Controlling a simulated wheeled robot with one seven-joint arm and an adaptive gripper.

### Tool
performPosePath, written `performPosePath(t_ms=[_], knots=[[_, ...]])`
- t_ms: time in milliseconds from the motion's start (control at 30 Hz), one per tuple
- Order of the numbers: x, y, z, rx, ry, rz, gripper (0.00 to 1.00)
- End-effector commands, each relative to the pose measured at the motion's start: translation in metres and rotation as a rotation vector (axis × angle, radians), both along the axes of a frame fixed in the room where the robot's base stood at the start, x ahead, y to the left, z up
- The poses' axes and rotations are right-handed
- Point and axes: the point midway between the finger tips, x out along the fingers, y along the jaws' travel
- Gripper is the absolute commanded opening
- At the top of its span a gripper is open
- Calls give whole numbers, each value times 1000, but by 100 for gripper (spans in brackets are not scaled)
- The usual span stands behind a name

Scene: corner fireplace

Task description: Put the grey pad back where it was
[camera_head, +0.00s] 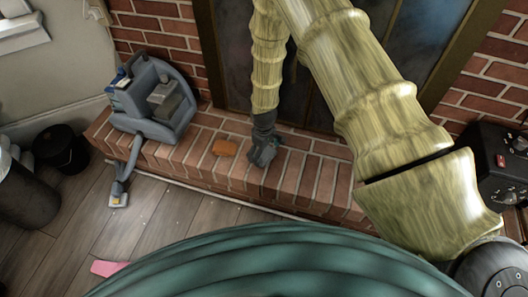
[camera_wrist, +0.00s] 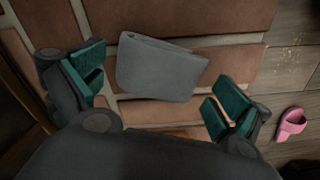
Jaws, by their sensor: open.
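The grey pad (camera_wrist: 160,70) lies on the brick hearth in the wrist view, a flat piece with a folded-looking edge. My gripper (camera_wrist: 158,92) is open, with one green-padded finger at the left of the pad and the other at its lower right. Gaps show between the pad and both fingers. In the camera_head view my gripper (camera_head: 263,154) points down over the hearth, and I cannot clearly tell the pad from it there.
A black bucket (camera_head: 62,148), a pink slipper (camera_wrist: 292,124) and a black box (camera_head: 495,165) are around.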

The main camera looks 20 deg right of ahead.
Motion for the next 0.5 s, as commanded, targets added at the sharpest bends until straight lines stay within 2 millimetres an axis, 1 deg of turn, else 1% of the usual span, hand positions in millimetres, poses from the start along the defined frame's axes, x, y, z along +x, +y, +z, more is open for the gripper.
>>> performPosePath(t_ms=[167, 267, 367, 500], knots=[[0, 0, 4, 0, 0, 0, 100], [0, 0, 13, 0, 0, 0, 100], [1, 0, 29, 0, -2, 0, 100], [0, 0, 56, 0, -2, 1, 100]])
